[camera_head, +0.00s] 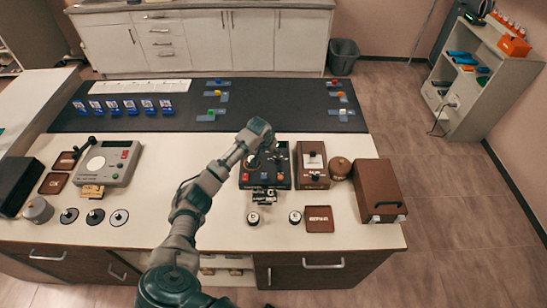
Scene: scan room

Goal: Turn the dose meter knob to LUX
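A small brown box (313,180) with a white meter face (312,160) stands on the counter right of centre. It looks like the dose meter. A dark knob (315,178) sits below the face; its pointer and lettering are too small to read. My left arm reaches up from the bottom, and its wrist is over a black box (279,182) with coloured buttons, just left of the meter. My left gripper (252,160) is pointed down there, apart from the meter; its fingers are too small and dark to tell. My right gripper is not in view.
A brown case (380,190) and a round brown object (340,168) stand right of the meter. A "REPAIR" plate (319,219) and two small round pieces lie in front. A grey device (110,163) stands at left. The dark mat (190,95) behind has clear room.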

